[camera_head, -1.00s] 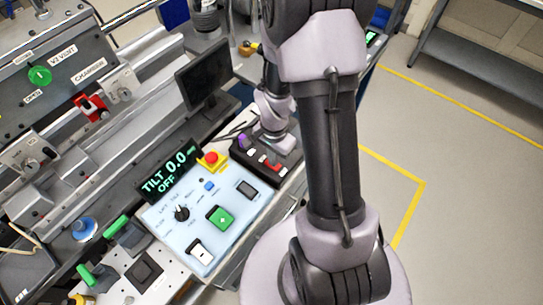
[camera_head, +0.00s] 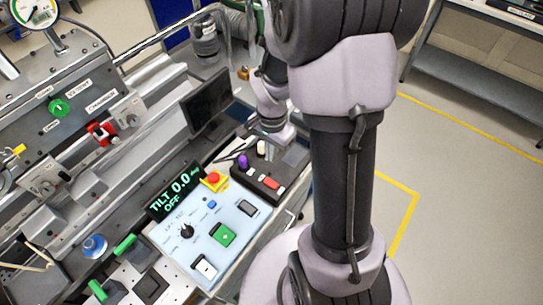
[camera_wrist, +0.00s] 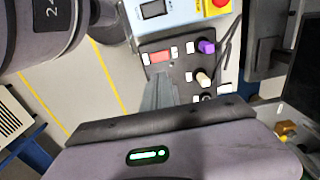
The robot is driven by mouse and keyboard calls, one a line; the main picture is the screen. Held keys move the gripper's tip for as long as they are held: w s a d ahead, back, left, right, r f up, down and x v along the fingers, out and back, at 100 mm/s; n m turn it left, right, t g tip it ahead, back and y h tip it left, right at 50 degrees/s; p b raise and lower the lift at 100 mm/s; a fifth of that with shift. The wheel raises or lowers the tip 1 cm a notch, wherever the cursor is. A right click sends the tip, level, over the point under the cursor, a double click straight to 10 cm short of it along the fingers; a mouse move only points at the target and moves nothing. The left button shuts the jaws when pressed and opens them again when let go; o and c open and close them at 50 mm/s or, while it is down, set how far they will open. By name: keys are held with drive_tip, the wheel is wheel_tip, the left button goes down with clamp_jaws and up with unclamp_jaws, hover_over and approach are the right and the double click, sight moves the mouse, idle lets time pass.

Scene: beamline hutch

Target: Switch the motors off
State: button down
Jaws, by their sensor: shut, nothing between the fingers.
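Labels there are unreadable. My gripper (camera_wrist: 160,92) is shut and empty, over the box; contact cannot be told.
A dark monitor (camera_head: 207,100) stands behind the box. Rails and a valve panel with a green knob (camera_head: 59,108) lie to the left. Yellow floor lines (camera_head: 405,215) and open floor are on the right. A grey bench (camera_head: 475,60) stands at the back right.

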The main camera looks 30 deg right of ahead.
sight(268, 181)
drive_tip(key=f+b, duration=0.1)
drive_tip(key=f, duration=0.3)
drive_tip(key=w+f+b, duration=0.1)
drive_tip(key=f, duration=0.4)
drive_tip(key=f+b, duration=0.2)
drive_tip(key=f, duration=0.3)
drive_tip(key=shift+w+a+f, duration=0.1)
drive_tip(key=shift+w+a, duration=0.05)
drive_tip(key=shift+a, duration=0.15)
